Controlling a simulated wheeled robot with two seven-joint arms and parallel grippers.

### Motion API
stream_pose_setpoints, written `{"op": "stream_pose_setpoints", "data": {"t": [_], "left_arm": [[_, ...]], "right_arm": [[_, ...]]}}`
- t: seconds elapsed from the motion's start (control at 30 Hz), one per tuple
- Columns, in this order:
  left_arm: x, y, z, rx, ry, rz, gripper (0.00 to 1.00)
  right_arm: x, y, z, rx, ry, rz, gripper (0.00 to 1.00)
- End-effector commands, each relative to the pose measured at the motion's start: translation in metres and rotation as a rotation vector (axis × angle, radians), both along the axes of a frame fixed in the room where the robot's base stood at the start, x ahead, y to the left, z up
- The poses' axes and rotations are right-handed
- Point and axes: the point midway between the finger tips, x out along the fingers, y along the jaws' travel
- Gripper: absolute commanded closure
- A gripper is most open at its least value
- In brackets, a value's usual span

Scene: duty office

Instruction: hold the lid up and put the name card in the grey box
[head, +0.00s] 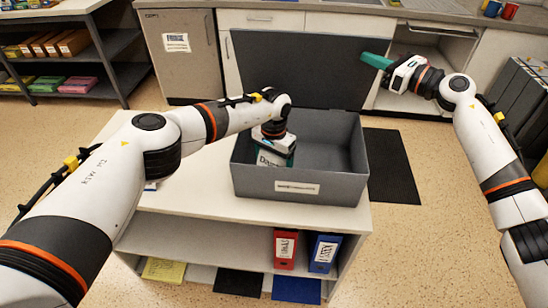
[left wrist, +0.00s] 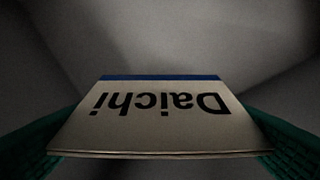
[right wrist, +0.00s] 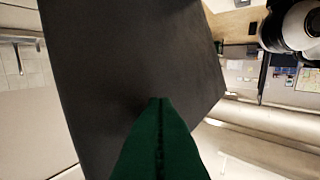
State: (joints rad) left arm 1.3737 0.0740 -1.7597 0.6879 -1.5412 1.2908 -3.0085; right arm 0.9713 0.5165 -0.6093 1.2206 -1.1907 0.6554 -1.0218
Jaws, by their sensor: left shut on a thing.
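The grey box (head: 345,188) stands on the white shelf unit, with its dark lid (head: 300,68) raised upright at its back. The lid also fills much of the right wrist view (right wrist: 120,75). My left gripper (head: 274,150) is low inside the box's left part, shut on the name card (head: 268,159). The card reads "Daichi" upside down in the left wrist view (left wrist: 160,118), between the green fingers. My right gripper (head: 366,59) is shut with nothing between its fingers. Its green tip is at the lid's right edge; I cannot tell if it touches.
The white shelf unit (head: 190,205) holds a red binder (head: 285,249) and a blue binder (head: 325,253) below. A dark mat (head: 392,165) lies on the floor to the right. A fridge (head: 180,50) and counter stand behind. The right part of the box looks empty.

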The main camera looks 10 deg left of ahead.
Motion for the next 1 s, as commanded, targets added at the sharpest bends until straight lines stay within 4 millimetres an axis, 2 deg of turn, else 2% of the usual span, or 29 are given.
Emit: {"op": "stream_pose_setpoints", "data": {"t": [0.37, 0.4, 0.5, 1.0], "left_arm": [[0.0006, 0.0007, -0.0018, 0.000, -0.002, 0.002, 0.36], [0.0006, 0.0007, -0.0018, 0.000, -0.002, 0.002, 0.13], [0.0006, 0.0007, -0.0018, 0.000, -0.002, 0.002, 0.00], [0.0005, 0.0007, -0.0019, 0.000, -0.001, 0.002, 0.00]], "right_arm": [[0.0001, -0.0001, 0.0001, 0.000, 0.000, 0.000, 1.00], [0.0001, -0.0001, 0.0001, 0.000, 0.000, 0.000, 1.00], [0.0001, -0.0001, 0.0001, 0.000, 0.000, 0.000, 1.00], [0.0001, -0.0001, 0.0002, 0.000, 0.000, 0.000, 1.00]]}}
